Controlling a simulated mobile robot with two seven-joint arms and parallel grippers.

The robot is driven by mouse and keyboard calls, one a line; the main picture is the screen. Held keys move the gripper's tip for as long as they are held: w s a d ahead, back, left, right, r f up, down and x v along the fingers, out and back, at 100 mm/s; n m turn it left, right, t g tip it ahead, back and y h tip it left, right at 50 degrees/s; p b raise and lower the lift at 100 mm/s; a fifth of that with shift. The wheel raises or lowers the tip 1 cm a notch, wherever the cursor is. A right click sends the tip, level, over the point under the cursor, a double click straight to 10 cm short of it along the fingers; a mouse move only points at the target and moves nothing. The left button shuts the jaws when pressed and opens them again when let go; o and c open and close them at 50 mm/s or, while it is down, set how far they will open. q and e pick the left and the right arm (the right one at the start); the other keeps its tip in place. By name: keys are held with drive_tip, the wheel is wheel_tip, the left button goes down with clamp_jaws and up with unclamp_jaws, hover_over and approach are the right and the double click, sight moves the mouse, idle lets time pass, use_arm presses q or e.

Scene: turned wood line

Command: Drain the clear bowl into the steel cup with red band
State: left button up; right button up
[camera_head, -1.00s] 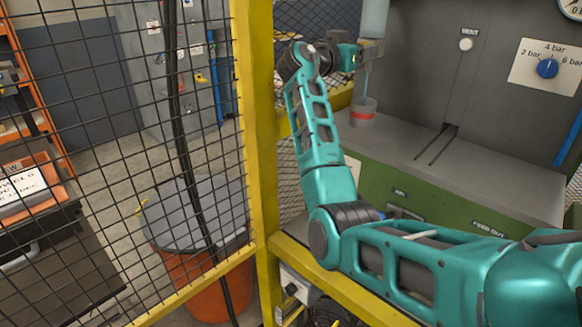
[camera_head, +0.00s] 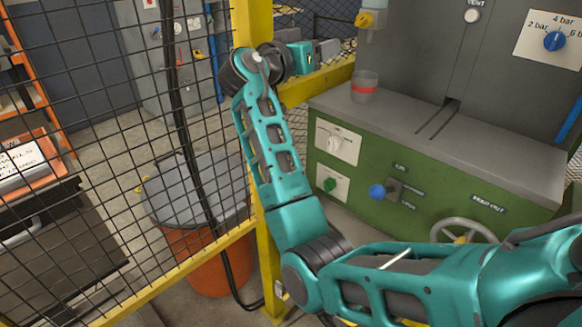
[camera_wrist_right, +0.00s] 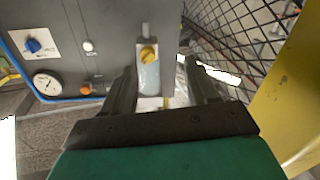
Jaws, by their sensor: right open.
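The clear bowl (camera_head: 375,4) hangs on the grey machine front, cut off by the top edge of the head view. A yellow drain knob (camera_head: 366,18) sits at its lower end, with a short outlet below. The steel cup with red band (camera_head: 364,87) stands upright on the ledge beneath; its fill level is unclear. No stream shows between outlet and cup. My right gripper (camera_head: 334,48) is open and empty, left of the outlet and apart from it. In the right wrist view, the bowl (camera_wrist_right: 149,76) and yellow knob (camera_wrist_right: 149,53) appear between its open fingers (camera_wrist_right: 160,66). My left gripper is not in view.
A yellow post (camera_head: 254,150) and mesh fence stand left of the machine, close to my right arm. The grey ledge (camera_head: 490,150) right of the cup is mostly clear. Below are a green panel with knobs and a handwheel (camera_head: 464,230).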

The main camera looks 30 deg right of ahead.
drive_tip(key=a+f+n+t+y, duration=0.3)
drive_tip(key=f+n+y, duration=0.1)
drive_tip(key=f, duration=0.8)
drive_tip(key=s+a+f+n+t+y, duration=0.1)
drive_tip(key=f+n, duration=0.5)
drive_tip(key=f, duration=0.7)
drive_tip(key=shift+s+a+t+y+b, duration=0.25)
drive_tip(key=shift+a+t+y, duration=0.8)
drive_tip(key=shift+y, duration=0.65)
